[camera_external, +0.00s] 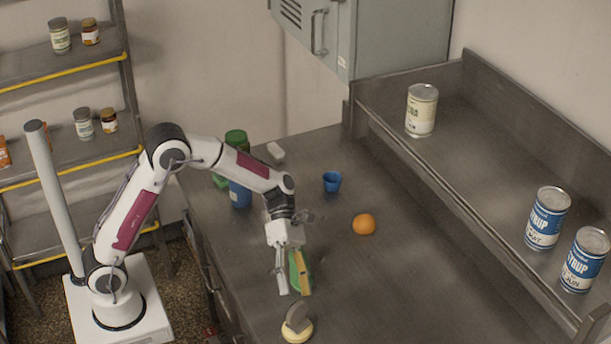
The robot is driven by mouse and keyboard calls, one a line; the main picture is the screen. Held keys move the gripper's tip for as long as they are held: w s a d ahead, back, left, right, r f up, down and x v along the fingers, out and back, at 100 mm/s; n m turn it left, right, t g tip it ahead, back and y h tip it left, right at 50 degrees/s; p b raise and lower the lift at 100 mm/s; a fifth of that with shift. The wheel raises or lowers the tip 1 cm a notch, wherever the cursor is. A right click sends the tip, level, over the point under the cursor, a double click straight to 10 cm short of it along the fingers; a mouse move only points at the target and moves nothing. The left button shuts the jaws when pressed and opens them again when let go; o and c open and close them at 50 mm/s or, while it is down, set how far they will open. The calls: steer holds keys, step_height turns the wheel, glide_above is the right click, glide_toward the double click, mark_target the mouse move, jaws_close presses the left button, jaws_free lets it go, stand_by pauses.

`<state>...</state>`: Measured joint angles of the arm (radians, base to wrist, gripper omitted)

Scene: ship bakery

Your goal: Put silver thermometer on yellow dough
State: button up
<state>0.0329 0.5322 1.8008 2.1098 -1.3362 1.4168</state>
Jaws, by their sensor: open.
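A pale yellow round piece (292,338), which looks like the yellow dough, lies on the steel counter near the bottom of the view. A small grey rounded object (298,317), which looks like the silver thermometer, rests on top of it and appears tilted. My gripper (292,288) points down just above and behind them in the picture. Its fingers are apart, and it does not touch the grey object as far as I can tell.
A green and yellow object (301,271) is right beside my fingers, partly hidden. An orange (364,224), a blue cup (332,181), a white block (275,151) and green and blue containers (240,194) stand farther back. Cans (547,218) stand on the raised right shelf. The counter's right front is clear.

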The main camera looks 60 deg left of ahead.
steer(key=v, duration=0.8)
steer(key=shift+w+a+r, duration=0.1)
steer(key=shift+r, duration=0.05)
stand_by(0.4)
